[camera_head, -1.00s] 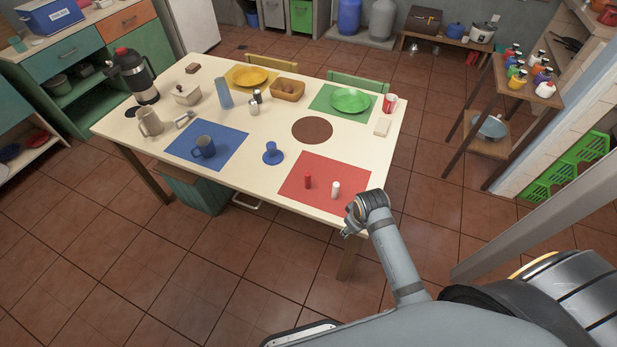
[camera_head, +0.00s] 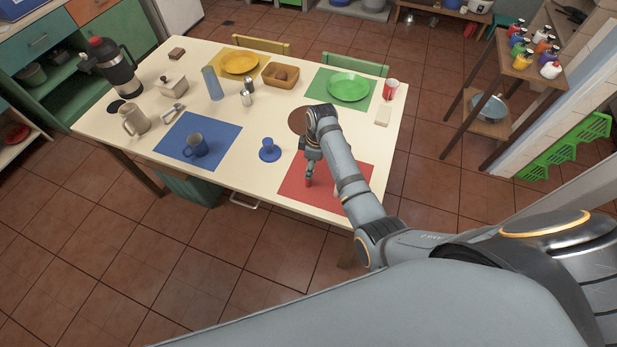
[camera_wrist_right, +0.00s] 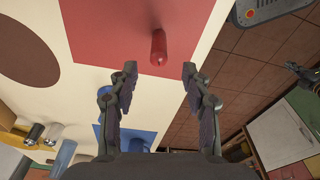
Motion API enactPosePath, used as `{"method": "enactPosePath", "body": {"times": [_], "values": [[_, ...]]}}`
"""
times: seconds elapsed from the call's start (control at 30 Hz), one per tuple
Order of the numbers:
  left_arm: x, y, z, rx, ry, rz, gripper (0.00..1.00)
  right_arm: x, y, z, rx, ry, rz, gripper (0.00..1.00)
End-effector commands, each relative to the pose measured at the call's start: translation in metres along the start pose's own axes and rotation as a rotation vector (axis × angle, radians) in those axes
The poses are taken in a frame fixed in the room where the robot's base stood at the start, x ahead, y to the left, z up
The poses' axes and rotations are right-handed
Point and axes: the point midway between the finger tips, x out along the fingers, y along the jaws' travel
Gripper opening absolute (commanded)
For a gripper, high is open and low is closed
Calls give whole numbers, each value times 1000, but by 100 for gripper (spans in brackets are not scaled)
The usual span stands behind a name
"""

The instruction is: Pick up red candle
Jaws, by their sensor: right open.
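The red candle (camera_head: 309,181) stands on the red mat (camera_head: 290,193), just below my right gripper in the head view. In the right wrist view the red candle (camera_wrist_right: 158,47) lies ahead of the fingertips, roughly centred between them. My right gripper (camera_head: 311,156) is open and empty; its two fingers are spread apart in the right wrist view (camera_wrist_right: 157,72). The white candle beside it is mostly hidden behind my right arm in the head view. My left gripper is not in view.
A brown round mat (camera_head: 297,121) lies beyond. A green plate (camera_head: 348,87) is at the back right.

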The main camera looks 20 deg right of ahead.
Motion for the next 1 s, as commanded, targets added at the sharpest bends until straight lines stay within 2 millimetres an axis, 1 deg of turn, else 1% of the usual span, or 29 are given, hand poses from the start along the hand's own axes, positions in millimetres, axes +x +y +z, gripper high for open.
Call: {"method": "enactPosePath", "body": {"times": [0.1, 0.17, 0.27, 0.33, 0.47, 0.5, 0.6, 0.83, 0.87, 1.0], "values": [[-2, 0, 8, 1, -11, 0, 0, 13, 0, 0, 0, 0, 0, 49], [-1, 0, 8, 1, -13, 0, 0, 15, 0, 0, 1, 1, 2, 49], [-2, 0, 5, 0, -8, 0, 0, 17, 0, 0, 1, 1, 2, 49], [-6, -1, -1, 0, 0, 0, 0, 24, -1, 1, 1, -1, 0, 49], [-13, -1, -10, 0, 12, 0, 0, 46, -3, 4, 2, -1, -1, 49], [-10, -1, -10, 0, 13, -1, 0, 54, -2, 4, 1, 0, 0, 49], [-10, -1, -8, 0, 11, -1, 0, 65, -2, 4, 2, 0, 2, 49], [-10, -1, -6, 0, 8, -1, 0, 68, -2, 4, 2, 1, 3, 49], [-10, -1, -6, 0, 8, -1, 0, 68, -2, 4, 2, 1, 3, 46], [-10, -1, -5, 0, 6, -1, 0, 68, -2, 4, 2, 1, 3, 27]]}}
